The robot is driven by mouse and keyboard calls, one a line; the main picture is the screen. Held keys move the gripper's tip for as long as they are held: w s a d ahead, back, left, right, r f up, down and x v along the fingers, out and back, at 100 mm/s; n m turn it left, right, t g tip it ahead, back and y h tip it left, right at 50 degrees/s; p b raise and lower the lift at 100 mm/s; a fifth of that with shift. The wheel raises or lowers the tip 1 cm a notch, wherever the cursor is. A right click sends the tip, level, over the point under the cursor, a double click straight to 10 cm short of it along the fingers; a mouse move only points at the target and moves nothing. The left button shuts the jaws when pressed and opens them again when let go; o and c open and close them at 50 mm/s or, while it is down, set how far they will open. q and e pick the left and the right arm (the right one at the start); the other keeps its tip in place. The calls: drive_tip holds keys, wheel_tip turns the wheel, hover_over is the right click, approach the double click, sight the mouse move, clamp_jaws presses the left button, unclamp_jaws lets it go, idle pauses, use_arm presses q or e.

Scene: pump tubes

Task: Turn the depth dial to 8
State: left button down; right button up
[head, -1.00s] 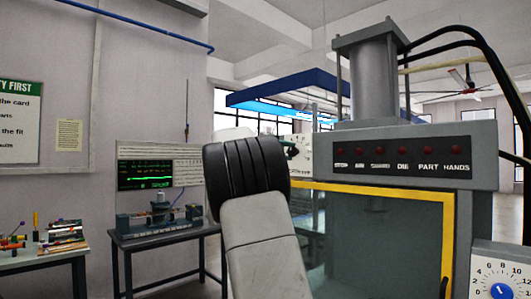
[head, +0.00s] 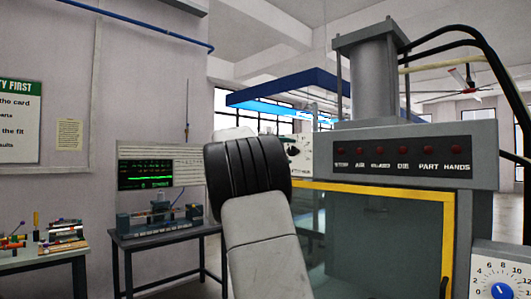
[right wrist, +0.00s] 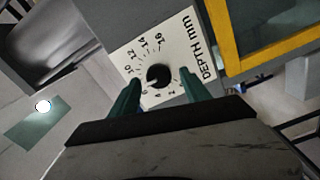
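The depth dial is a black round knob (right wrist: 158,76) on a white plate (right wrist: 186,28) marked "DEPTH mm" in the right wrist view. Its scale numbers run around the knob; where the knob points is too small to read surely. My right gripper (right wrist: 160,78) has its two green fingers apart, one on each side of the knob. I cannot tell whether they touch it. In the head view the white dial plate (head: 297,152) shows partly behind my right arm, which hides the right gripper's fingers. My left gripper is not in view.
The grey machine (head: 400,140) has a row of red lamps and a yellow-framed window (head: 370,235). A second white dial with a blue knob (head: 502,291) is at the lower right. Benches with equipment (head: 160,232) stand at the left.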

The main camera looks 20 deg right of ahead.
drive_tip(key=v, duration=0.7)
drive_tip(key=shift+a, duration=0.4)
drive_tip(key=shift+s, duration=0.15)
